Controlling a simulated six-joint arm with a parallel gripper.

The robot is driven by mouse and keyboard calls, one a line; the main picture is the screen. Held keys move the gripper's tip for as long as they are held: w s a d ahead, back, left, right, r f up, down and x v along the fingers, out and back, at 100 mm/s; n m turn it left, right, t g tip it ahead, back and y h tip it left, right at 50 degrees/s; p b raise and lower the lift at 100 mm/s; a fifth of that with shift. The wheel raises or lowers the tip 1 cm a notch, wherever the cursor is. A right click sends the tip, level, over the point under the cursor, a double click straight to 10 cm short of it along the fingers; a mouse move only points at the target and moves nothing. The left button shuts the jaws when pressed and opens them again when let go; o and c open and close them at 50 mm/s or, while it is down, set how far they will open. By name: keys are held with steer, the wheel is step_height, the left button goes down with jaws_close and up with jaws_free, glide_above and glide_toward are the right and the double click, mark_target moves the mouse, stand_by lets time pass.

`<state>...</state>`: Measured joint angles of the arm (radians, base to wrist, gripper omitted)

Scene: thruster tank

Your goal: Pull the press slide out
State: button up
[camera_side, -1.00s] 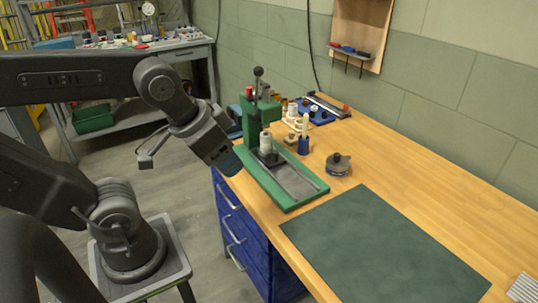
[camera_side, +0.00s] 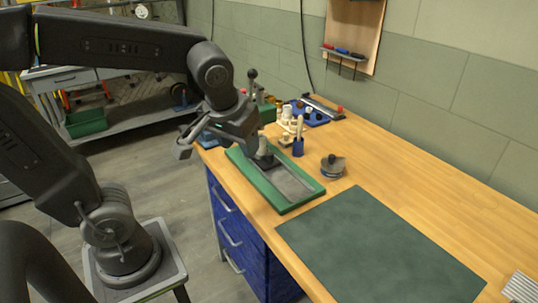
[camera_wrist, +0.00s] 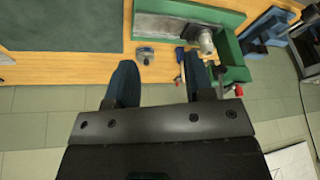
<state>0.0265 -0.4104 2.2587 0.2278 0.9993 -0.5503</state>
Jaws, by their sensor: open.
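The press has a green base (camera_side: 290,205) on the bench, with a grey channel (camera_side: 289,180) along it. A dark block with a pale cylinder (camera_side: 262,145) stands at the channel's rear end; I take it as the press slide. My gripper (camera_wrist: 160,77) is open, with two blue fingers and nothing between them. In the side view my wrist is in front of the press column and hides most of it; the black lever knob (camera_side: 252,73) shows above. In the wrist view the cylinder (camera_wrist: 206,42) and channel (camera_wrist: 172,27) are at upper right, beyond the right finger.
A dark round part (camera_side: 333,166) sits right of the press. A blue holder (camera_side: 298,147) and small parts stand behind it. A green mat (camera_side: 380,250) lies in front. A wall rack (camera_side: 346,53) hangs above.

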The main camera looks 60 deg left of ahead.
steer(key=w+a+f+n+g+y, duration=0.35)
steer(key=w+n, duration=0.35)
steer(key=w, duration=0.4)
steer(key=n+y, duration=0.3)
steer(key=n, duration=0.3)
glide_toward(271, 154)
steer(key=x, duration=1)
steer(key=shift+a+f, duration=0.1)
steer(key=shift+a, duration=0.15)
steer(key=shift+c, duration=0.4)
jaws_close()
steer(key=shift+d, duration=0.1)
